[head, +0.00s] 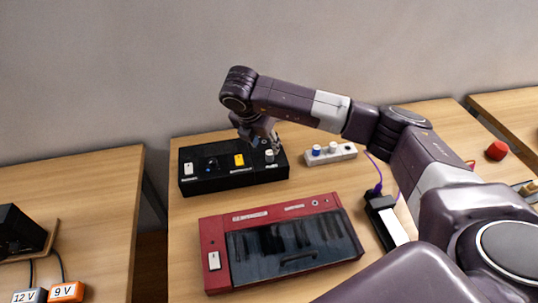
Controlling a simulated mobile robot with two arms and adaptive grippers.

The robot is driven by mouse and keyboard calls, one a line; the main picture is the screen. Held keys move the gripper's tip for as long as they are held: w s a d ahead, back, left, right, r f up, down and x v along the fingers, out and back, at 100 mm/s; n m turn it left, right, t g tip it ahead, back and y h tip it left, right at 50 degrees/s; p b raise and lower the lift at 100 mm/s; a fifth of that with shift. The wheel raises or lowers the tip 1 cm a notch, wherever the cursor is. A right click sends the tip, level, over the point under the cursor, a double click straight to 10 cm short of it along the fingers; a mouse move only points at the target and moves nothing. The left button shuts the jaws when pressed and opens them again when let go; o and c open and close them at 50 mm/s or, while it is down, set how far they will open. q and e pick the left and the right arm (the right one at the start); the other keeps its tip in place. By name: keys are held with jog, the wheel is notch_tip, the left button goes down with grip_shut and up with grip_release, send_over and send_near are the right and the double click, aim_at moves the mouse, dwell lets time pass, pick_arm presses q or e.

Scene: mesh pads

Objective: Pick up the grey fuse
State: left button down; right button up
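My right gripper (272,145) points down over the right end of a black box (233,180). Its fingers are small and partly hidden by the wrist. A small pale grey or white cylinder (269,156) stands on the box just below the fingertips; I cannot tell whether they touch it. A white block (345,153) to the right holds a blue-topped cylinder (316,150) and a pale cylinder (333,147). I cannot tell for certain which pale piece is the grey fuse. My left gripper is not in view.
A red panel (215,232) lies in front. A black-and-white device (393,222) with a purple cable (378,172) and a red knob (496,150) are to the right.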

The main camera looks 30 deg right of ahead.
aim_at(270, 152)
jog(key=p+x, duration=0.1)
jog(key=x, duration=0.1)
jog(key=p+x, duration=0.1)
jog(key=x, duration=0.1)
jog(key=shift+s+d+f, duration=0.1)
jog(key=shift+d+f, duration=0.15)
jog(key=shift+d, duration=0.1)
jog(key=shift+d+f, duration=0.1)
jog(key=shift+f, duration=0.45)
jog(key=c, duration=1)
